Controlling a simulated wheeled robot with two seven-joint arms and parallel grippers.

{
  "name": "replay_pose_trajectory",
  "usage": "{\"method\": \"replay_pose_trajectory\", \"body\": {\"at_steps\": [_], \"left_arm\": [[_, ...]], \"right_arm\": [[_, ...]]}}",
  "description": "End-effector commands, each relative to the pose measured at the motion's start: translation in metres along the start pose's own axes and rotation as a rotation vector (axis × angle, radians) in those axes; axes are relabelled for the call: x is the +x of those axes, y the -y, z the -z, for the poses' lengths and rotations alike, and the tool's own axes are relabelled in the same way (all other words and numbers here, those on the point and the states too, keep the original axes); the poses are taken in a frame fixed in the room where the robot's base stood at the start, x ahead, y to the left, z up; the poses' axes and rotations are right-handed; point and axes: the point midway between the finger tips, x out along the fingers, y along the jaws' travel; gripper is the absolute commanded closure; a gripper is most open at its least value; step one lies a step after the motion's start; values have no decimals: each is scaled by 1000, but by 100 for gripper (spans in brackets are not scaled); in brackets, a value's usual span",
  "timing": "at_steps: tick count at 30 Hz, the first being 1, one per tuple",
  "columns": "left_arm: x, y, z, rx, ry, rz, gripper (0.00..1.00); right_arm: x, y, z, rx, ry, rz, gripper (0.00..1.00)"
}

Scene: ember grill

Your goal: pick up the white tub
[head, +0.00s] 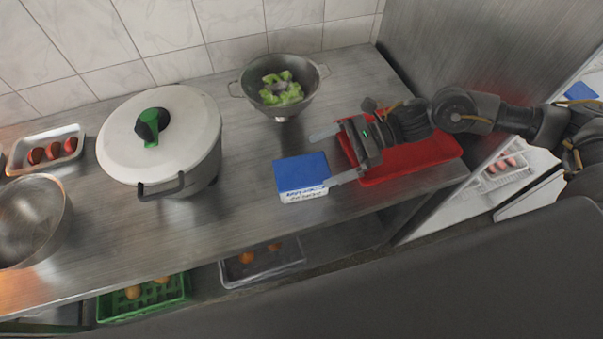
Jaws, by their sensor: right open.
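The white tub (304,196) has a flat blue lid and dark lettering on its front side. It stands on the steel counter near the front edge in the head view. My right gripper (324,158) comes in from the right with its jaws open and pointing left. One finger reaches behind the tub's far right corner, and the other is at the tub's right front side. I cannot tell whether that finger touches the tub. My left gripper is out of view.
A red tray (432,154) lies under my right arm. A colander (309,106) with green leaves stands behind the tub. A large lidded pot (188,117) stands to the left, with a metal bowl (27,222) and a small tray (46,134) beyond. The counter between pot and tub is clear.

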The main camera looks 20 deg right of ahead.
Motion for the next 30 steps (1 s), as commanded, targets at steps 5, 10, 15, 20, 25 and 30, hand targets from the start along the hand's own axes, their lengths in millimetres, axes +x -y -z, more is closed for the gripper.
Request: {"method": "replay_pose_trajectory", "body": {"at_steps": [5, 10, 15, 20, 25, 30], "left_arm": [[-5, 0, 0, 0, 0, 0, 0], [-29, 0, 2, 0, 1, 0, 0], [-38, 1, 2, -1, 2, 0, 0], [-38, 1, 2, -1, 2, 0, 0], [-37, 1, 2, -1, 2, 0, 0], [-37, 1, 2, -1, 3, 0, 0]], "right_arm": [[5, 0, -1, 1, 0, -3, 0], [26, -3, -2, 4, 0, -6, 0], [48, -2, 3, 1, 0, -4, 0], [54, -2, 5, -1, 0, -2, 0], [54, -2, 6, 0, 0, -2, 3], [53, -2, 6, 0, 0, -2, 25]]}}
